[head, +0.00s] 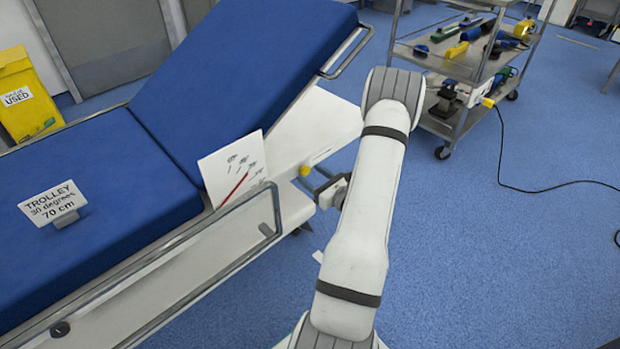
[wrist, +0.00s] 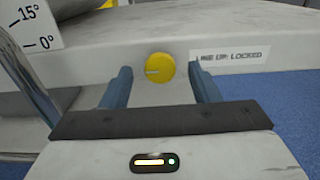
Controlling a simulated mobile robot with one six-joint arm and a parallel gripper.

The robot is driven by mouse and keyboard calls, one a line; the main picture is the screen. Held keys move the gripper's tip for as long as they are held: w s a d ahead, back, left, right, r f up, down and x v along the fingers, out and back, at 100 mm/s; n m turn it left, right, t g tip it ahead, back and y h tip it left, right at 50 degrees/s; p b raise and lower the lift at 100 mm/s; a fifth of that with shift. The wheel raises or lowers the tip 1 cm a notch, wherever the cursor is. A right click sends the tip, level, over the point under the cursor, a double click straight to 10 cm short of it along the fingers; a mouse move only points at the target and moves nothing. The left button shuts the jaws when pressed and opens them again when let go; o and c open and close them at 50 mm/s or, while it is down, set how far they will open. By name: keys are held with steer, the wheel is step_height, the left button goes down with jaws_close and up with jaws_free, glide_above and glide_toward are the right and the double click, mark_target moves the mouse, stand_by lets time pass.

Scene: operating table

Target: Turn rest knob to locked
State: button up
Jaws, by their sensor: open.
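The yellow round rest knob (wrist: 160,67) is on the white side of the table, with a pale line mark on its left part, roughly horizontal. It also shows in the head view (head: 305,170). A label reading "LINE UP: LOCKED" (wrist: 230,56) is to its right. My gripper (wrist: 162,85) is open, its two blue fingers pointing at the knob, one on each side in the picture. It looks apart from the knob; the exact gap is hard to tell. In the head view my gripper (head: 318,181) is beside the table's side, partly hidden by my arm.
The blue operating table (head: 100,165) has a raised backrest (head: 245,75) and a metal side rail (head: 190,255). A white angle-scale card (head: 232,170) stands near the hinge. A sign (head: 53,203) reads "TROLLEY 30 degrees 70 cm". A tool cart (head: 440,130) stands behind. Floor at right is clear, except a cable.

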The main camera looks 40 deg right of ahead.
steer(key=shift+w, duration=0.6)
steer(key=shift+a, duration=0.1)
steer(key=c, duration=0.9)
steer(key=shift+a, duration=0.2)
steer(key=shift+c, duration=0.3)
steer(key=shift+d, duration=0.15)
